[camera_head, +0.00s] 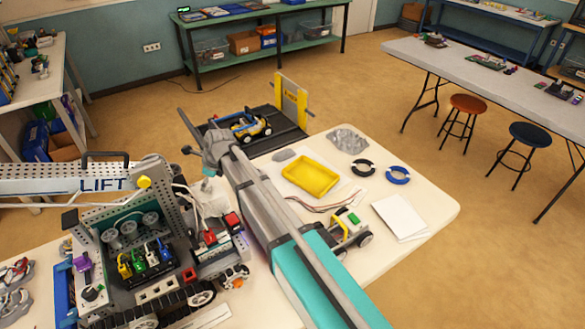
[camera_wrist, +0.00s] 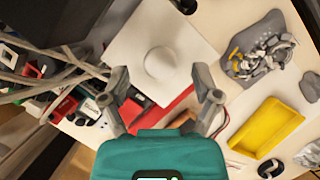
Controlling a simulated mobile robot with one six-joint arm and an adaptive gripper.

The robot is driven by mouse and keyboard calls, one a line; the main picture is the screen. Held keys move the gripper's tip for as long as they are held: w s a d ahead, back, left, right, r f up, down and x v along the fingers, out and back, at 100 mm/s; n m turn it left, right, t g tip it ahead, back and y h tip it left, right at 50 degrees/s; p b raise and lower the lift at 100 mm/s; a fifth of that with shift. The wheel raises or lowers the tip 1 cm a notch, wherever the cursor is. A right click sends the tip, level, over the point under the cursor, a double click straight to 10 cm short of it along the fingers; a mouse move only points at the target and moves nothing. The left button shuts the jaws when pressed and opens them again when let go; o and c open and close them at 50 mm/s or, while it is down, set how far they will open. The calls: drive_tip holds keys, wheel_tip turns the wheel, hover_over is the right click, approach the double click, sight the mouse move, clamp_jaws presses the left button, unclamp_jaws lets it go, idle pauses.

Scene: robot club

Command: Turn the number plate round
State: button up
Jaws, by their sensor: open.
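A white square plate (camera_wrist: 128,48) with a round white knob (camera_wrist: 160,63) in its middle lies ahead of my gripper in the wrist view. It is likely the number plate, but I see no digits on it. My gripper (camera_wrist: 160,73) is open and empty, with one finger on each side of the knob's line. I cannot tell how high the fingers are above the plate. A red strip and dark parts show below the plate, between the fingers. In the head view my arm crosses the middle of the table, and I cannot make out the plate there.
A yellow tray (camera_head: 311,177) lies right of my arm, with a small wheeled car (camera_head: 349,229) and white sheets (camera_head: 400,217) nearer. A tracked lift robot (camera_head: 150,260) crowds the left. A grey mat with loose parts (camera_wrist: 258,50) lies right in the wrist view.

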drive_tip(key=p+v, duration=1.1)
drive_tip(key=v, duration=0.2)
drive_tip(key=s+d+f+n+h, duration=0.1)
drive_tip(key=d+n, duration=0.4)
drive_tip(key=d, duration=0.6)
drive_tip(key=s+d+n+h, duration=0.1)
drive_tip(key=s+d+n, duration=0.3)
drive_tip(key=d, duration=0.7)
drive_tip(key=shift+s+d+f+n+h, duration=0.2)
drive_tip(key=shift+d+f+n+h, duration=0.15)
drive_tip(key=shift+n, duration=0.85)
drive_tip(key=shift+f+b, duration=0.1)
drive_tip(key=shift+b, duration=0.2)
drive_tip(key=s+d+f+n+h+b, duration=0.1)
drive_tip(key=s+d+f+n+b, duration=0.1)
drive_tip(key=s+d+n, duration=0.2)
drive_tip(key=s+d+f+n+g+b, duration=0.1)
drive_tip(key=s+d+f+n+b, duration=0.2)
drive_tip(key=d, duration=0.8)
drive_tip(key=shift+s+f+n+h, duration=0.35)
drive_tip(key=shift+s+n, duration=0.85)
drive_tip(key=shift+s, duration=0.25)
